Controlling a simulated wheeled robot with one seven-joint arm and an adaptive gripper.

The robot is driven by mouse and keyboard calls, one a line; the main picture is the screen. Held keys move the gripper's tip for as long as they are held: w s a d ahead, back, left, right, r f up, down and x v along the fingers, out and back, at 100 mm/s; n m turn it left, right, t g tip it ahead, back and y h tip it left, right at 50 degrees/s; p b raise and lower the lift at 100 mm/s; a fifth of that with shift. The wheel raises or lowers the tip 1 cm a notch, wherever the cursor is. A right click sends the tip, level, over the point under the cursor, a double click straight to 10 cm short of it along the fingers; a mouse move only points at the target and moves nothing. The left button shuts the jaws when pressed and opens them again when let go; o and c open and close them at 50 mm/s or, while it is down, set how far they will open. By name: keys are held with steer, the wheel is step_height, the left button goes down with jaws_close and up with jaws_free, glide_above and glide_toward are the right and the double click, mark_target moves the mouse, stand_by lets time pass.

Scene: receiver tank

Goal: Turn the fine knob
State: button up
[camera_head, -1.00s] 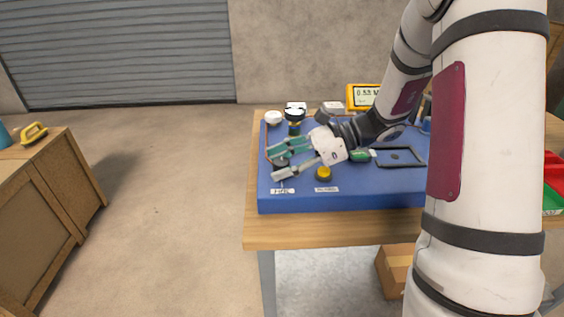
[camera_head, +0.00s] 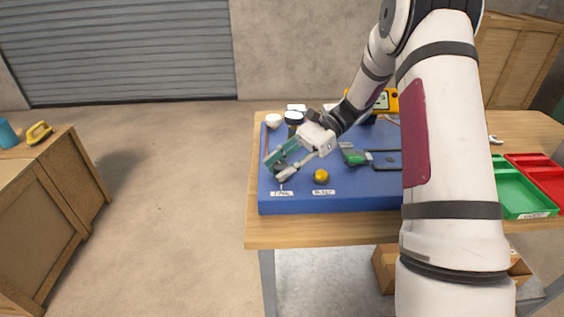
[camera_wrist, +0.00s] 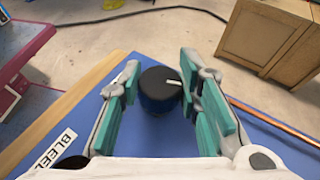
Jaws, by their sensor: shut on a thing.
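The fine knob is a round black knob (camera_wrist: 160,88) with a white pointer line, standing on the blue panel (camera_wrist: 155,138). The line points toward the upper right of the wrist view. In the head view my fingers hide most of the knob, and a small white label (camera_head: 283,193) sits in front of it. My gripper (camera_head: 280,168) is at the panel's front left, angled down. Its teal-padded fingers stand on both sides of the knob in the wrist view (camera_wrist: 164,98), shut on it.
A yellow knob (camera_head: 321,175) with a bleed label (camera_head: 323,192) stands just right of my gripper. A white knob (camera_head: 273,120) and a black-topped fitting (camera_head: 293,117) are behind. A green-handled part (camera_head: 355,158) lies right. Green (camera_head: 527,208) and red trays (camera_head: 553,163) are far right.

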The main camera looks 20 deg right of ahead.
steer(key=shift+s, duration=0.1)
steer(key=o, duration=1.2)
steer(key=v, duration=1.2)
steer(key=shift+a+r, duration=0.1)
